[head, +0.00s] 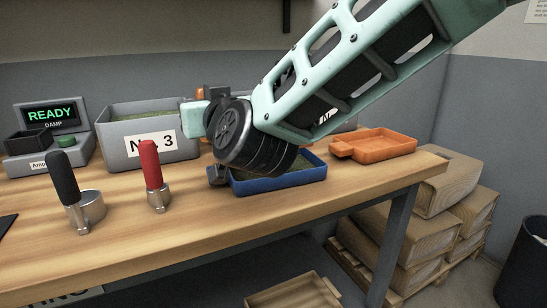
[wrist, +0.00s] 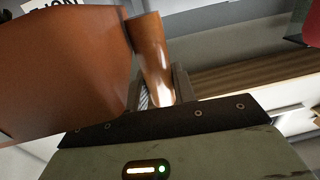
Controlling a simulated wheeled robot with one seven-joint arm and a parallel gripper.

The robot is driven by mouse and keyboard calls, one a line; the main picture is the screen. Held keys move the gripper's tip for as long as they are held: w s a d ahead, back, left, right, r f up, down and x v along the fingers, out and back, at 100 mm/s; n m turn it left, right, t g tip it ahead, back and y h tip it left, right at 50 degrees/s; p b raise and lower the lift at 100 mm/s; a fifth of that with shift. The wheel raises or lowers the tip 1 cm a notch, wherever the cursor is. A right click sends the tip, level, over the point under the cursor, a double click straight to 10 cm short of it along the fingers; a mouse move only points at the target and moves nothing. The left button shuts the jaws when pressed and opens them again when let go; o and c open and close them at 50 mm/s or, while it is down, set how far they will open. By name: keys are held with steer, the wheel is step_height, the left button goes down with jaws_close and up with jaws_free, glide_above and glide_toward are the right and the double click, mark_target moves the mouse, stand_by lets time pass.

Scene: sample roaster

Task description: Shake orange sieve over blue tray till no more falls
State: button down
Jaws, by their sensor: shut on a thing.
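The orange sieve (wrist: 65,70) fills the left of the wrist view, strongly tilted. My gripper (wrist: 162,88) is shut on its orange handle (wrist: 152,58). In the head view my wrist and arm hide most of the sieve and the fingers. The blue tray (head: 280,185) lies on the bench just below my wrist, with greenish-brown material in it. My wrist covers its left back part. I cannot see whether anything is falling from the sieve.
A shallow orange tray (head: 385,147) lies right of the blue tray. A grey bin (head: 118,130) labelled No. 3 stands behind. A black-handled tool (head: 64,178), a red-handled tool (head: 150,165) and a scale reading READY (head: 48,115) stand left. The front bench strip is clear.

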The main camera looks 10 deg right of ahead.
steer(key=shift+w+d+b, duration=0.2)
steer(key=shift+d+b, duration=0.2)
steer(key=shift+d, duration=0.6)
steer(key=shift+w+d+b, duration=0.2)
steer(key=shift+d+b, duration=0.25)
steer(key=shift+d, duration=0.5)
steer(key=shift+w+d+b, duration=0.2)
steer(key=shift+d+b, duration=0.2)
steer(key=shift+d, duration=0.6)
step_height(320, 180, up, 5)
steer(key=p, duration=0.4)
steer(key=shift+r, duration=0.1)
